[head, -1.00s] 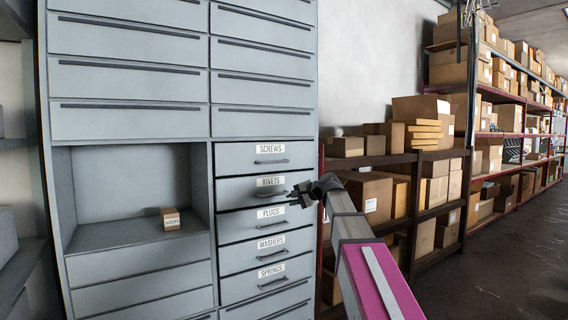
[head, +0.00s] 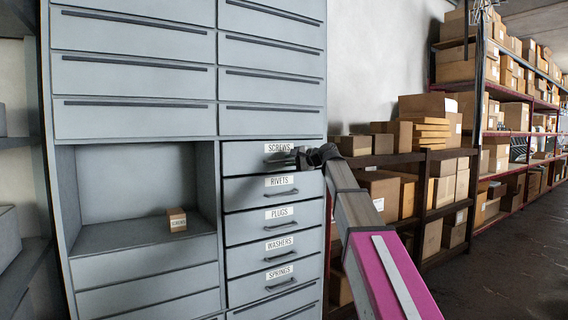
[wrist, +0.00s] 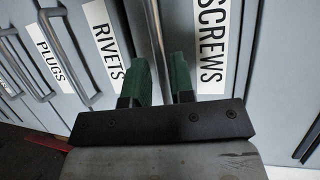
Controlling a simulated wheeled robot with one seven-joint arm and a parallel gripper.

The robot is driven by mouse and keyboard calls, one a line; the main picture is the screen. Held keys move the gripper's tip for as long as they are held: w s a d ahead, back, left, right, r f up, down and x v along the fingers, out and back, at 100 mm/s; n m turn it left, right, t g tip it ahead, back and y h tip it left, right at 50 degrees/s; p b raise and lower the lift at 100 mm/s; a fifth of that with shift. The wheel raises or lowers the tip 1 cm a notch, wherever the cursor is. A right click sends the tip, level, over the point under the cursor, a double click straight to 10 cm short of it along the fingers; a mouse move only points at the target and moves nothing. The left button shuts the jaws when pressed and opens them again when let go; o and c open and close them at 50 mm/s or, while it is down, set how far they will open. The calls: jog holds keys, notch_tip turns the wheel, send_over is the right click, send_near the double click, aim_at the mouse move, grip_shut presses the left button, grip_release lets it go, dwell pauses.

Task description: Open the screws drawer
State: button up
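The screws drawer (head: 243,158) is the top labelled grey drawer in the right column of the cabinet, and its front looks flush with the drawers below. Its white SCREWS label (wrist: 212,45) shows large in the wrist view. My gripper (head: 296,156) is at the front of this drawer. In the wrist view its green fingers (wrist: 160,82) stand close together on both sides of the bar handle (wrist: 155,35) of the screws drawer, with only a narrow gap filled by the bar.
Below are the rivets (head: 250,192), plugs (head: 246,222), washers (head: 247,254) and springs (head: 248,287) drawers, all closed with bar handles. A small labelled box (head: 177,220) sits in the open niche at left. Shelves with cartons (head: 425,132) stand to the right; the floor (head: 510,260) there is clear.

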aim_at(285, 161)
jog(key=shift+x, duration=1.7)
